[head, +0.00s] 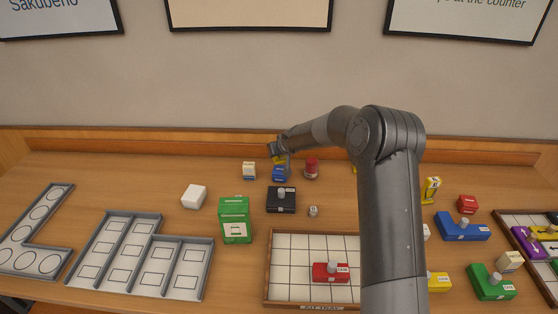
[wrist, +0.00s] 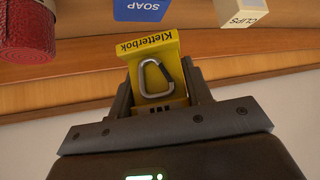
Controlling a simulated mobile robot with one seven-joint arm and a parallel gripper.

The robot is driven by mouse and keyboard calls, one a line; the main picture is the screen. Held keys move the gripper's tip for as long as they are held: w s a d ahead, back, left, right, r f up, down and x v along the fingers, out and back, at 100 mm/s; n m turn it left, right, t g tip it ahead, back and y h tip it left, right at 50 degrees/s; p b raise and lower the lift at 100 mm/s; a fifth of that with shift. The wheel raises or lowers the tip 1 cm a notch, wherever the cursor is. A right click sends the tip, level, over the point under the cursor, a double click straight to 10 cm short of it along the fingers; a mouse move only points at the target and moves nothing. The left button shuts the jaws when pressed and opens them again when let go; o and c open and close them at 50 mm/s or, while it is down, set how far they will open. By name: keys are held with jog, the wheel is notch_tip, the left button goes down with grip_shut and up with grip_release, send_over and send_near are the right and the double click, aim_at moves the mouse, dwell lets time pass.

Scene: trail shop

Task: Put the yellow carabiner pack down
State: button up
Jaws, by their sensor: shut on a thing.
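The yellow carabiner pack (wrist: 174,52) is between the two fingers of my gripper (wrist: 158,88) in the wrist view. It carries the word Kletterbok and a picture of a grey carabiner. In the head view my gripper (head: 279,152) is at the back of the table, and only a little of the yellow pack (head: 278,160) shows, just behind the blue soap box (head: 280,174). I cannot tell whether the pack touches the table.
A clips box (head: 249,170) stands to the left and a red roll (head: 311,168) to the right. A black block (head: 281,199) and a green box (head: 234,220) are nearer. A gridded kit tray (head: 285,285) lies in front. Bare wood shows at the back left.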

aim_at(281, 159)
jog(key=shift+f, duration=2)
jog(key=o, duration=1.1)
jog(key=shift+f, duration=0.15)
jog(key=shift+c, duration=0.2)
